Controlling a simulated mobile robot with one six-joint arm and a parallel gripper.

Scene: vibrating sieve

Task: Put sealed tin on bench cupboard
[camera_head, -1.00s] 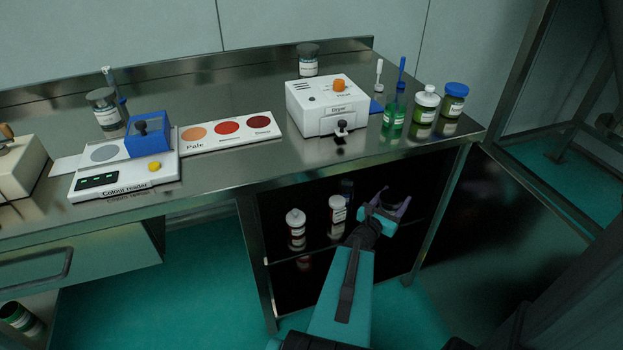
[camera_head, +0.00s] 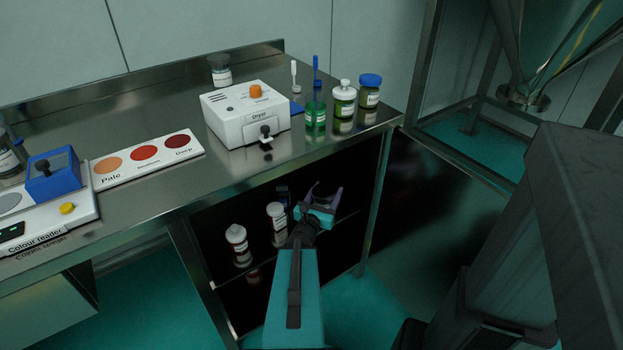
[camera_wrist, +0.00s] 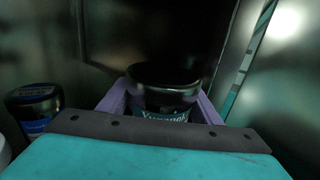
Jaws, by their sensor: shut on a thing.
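The sealed tin (camera_wrist: 165,92) is a dark round tin with a teal label carrying pale lettering, only partly legible. In the wrist view it sits between the purple fingers of my gripper (camera_wrist: 160,105), which is shut on it. In the head view my gripper (camera_head: 320,196) reaches into the open cupboard (camera_head: 222,268) under the bench. The tin (camera_head: 321,188) is dim there and mostly lost against the dark interior. Whether its base touches the shelf cannot be seen.
Two white-capped bottles (camera_head: 238,246) (camera_head: 277,222) and a dark blue-lidded jar (camera_wrist: 34,104) stand left of my gripper. The bench top (camera_head: 160,100) above carries a dryer (camera_head: 245,115), several jars and a colour reader (camera_head: 50,215). A cupboard post (camera_head: 376,205) stands to the right.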

